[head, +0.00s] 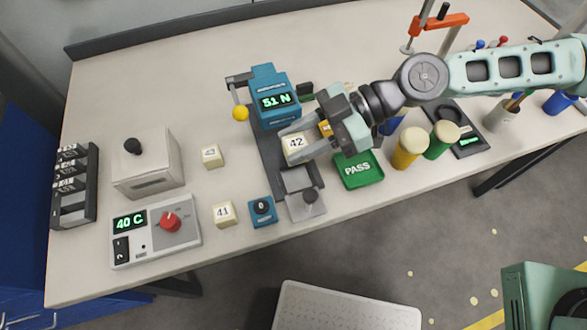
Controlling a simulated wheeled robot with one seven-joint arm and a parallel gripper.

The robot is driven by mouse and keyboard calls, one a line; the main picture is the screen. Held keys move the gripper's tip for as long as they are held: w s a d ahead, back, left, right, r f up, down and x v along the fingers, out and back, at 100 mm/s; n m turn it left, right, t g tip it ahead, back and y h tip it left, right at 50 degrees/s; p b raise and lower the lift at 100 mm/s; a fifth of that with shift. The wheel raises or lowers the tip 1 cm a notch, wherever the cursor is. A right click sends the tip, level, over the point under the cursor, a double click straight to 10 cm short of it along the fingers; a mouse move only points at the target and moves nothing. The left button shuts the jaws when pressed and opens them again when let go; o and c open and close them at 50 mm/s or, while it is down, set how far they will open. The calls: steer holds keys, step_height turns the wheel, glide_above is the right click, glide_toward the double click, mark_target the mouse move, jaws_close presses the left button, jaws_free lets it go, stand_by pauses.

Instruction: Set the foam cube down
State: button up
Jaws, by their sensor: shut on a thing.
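My gripper (297,145) reaches in from the right, its fingers shut on a pale foam cube marked 42 (295,142). The cube is over the dark base of the blue press (269,93), just in front of its head, which reads 51 N. I cannot tell whether the cube touches the base below it. The fingers hide part of its sides. Two similar cubes stand on the table to the left: one marked 41 (223,212) and one with a small, unclear number (211,156).
A green PASS tray (358,171) lies right of the press. A blue knob box (263,212), a 40 C control box (155,231), a pale lidded box (148,165) and a dark rack (73,185) stand left. Yellow (410,147) and green (442,138) cylinders stand right. The back-left table is clear.

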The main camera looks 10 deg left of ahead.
mark_target(300, 178)
stand_by(0.3)
step_height(300, 178, down, 10)
steer(key=shift+r+p, duration=0.2)
steer(key=shift+p, duration=0.6)
steer(key=shift+f, duration=0.1)
steer(key=o, duration=1)
steer(key=shift+c, duration=0.2)
steer(key=shift+w+d, duration=0.1)
steer(key=shift+d, duration=0.05)
steer(key=b+v, duration=0.2)
steer(key=v, duration=0.5)
steer(key=shift+w+d+f+b, duration=0.15)
steer(key=shift+w+d+b, duration=0.1)
steer(key=shift+b, duration=0.1)
step_height(300, 178, up, 8)
steer(key=shift+s+a+b, duration=0.2)
steer(key=shift+s+b, duration=0.05)
steer(key=shift+b, duration=0.1)
